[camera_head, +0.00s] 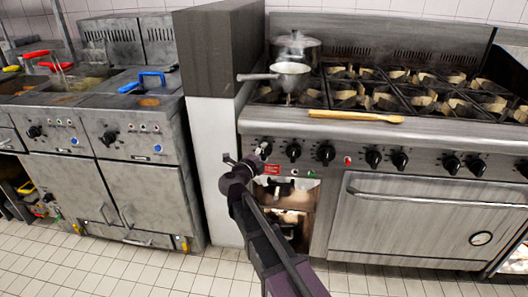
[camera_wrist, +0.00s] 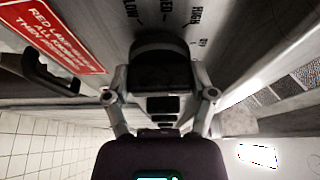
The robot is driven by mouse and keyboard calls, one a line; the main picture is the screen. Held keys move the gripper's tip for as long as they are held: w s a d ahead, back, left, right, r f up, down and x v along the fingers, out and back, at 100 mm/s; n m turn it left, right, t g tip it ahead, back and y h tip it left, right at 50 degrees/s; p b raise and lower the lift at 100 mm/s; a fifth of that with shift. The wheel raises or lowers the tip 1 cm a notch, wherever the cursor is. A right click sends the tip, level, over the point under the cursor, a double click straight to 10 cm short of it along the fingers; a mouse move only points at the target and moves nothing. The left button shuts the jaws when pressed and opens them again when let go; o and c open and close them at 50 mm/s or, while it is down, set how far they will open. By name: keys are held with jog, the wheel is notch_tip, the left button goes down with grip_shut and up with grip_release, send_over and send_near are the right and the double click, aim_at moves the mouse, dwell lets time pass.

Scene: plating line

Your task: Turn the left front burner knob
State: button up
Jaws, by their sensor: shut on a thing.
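The stove's row of black knobs runs along its front panel in the head view. The leftmost knob (camera_head: 265,149) is partly hidden by my gripper (camera_head: 246,160). In the wrist view a black knob (camera_wrist: 160,68) sits between the two fingers of my gripper (camera_wrist: 160,88), which is shut on it. Printed marks, including LOW and HIGH, show on the panel beyond the knob. Its pointer is hard to make out.
A pan (camera_head: 290,76) and a lidded pot (camera_head: 296,46) stand on the left burners. A wooden utensil (camera_head: 355,116) lies along the stove's front edge. A red label (camera_wrist: 60,38) and a black handle-like part (camera_wrist: 45,75) are beside the knob. Fryers (camera_head: 140,125) stand left.

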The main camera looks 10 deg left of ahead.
dwell(0.4)
jog(key=o, duration=1)
jog(key=shift+o, duration=0.2)
jog(key=shift+s, duration=0.1)
jog(key=v, duration=1.1)
jog(key=shift+s+a, duration=0.15)
jog(key=shift+s, duration=0.25)
jog(key=shift+w, duration=0.1)
